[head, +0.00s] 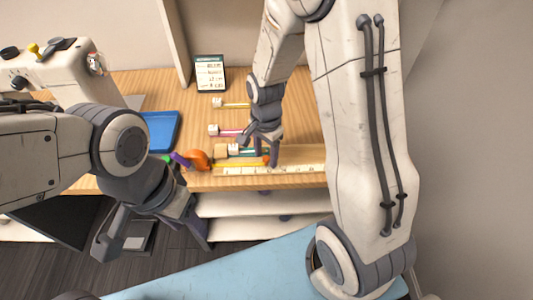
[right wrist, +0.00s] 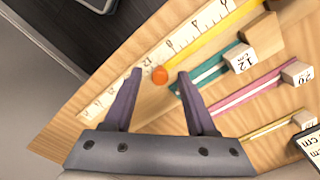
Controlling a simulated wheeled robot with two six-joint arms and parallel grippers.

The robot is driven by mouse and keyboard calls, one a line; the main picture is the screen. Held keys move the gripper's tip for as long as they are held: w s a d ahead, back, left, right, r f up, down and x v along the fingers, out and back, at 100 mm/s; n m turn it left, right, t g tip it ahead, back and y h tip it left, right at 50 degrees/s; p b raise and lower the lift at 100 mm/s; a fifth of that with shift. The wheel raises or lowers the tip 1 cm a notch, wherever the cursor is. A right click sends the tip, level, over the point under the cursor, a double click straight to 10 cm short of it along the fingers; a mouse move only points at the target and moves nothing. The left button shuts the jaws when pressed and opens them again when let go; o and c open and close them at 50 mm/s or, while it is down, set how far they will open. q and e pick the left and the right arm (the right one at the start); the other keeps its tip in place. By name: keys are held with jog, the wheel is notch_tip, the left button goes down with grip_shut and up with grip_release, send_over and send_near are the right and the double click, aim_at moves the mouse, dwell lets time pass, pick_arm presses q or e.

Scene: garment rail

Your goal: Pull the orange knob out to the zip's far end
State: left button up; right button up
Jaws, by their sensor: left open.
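The orange knob (right wrist: 160,75) is a small ball at the end of a yellow strip (right wrist: 212,37), which runs beside a pale ruler (right wrist: 153,60). In the head view the knob (head: 266,159) shows by my right gripper's fingertips. My right gripper (right wrist: 159,81) is open, with its dark fingertips on either side of the knob and a visible gap on each side. In the head view the right gripper (head: 260,149) points down over the table's front part. My left gripper (head: 152,243) is open and empty, in front of the table and away from the knob. No separate zip can be made out.
A teal strip (right wrist: 205,72), a pink strip (right wrist: 250,91) and another yellow strip (right wrist: 268,129) with numbered blocks lie close by. A blue tray (head: 160,130), an orange object (head: 197,159) and a small sign (head: 210,73) are on the wooden table. Shelves lie below the front edge.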

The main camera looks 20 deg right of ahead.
aim_at(266, 158)
pick_arm(q)
jog(key=shift+r+p, duration=0.65)
pick_arm(e)
notch_tip(266, 158, up, 10)
jog(key=shift+r, duration=0.25)
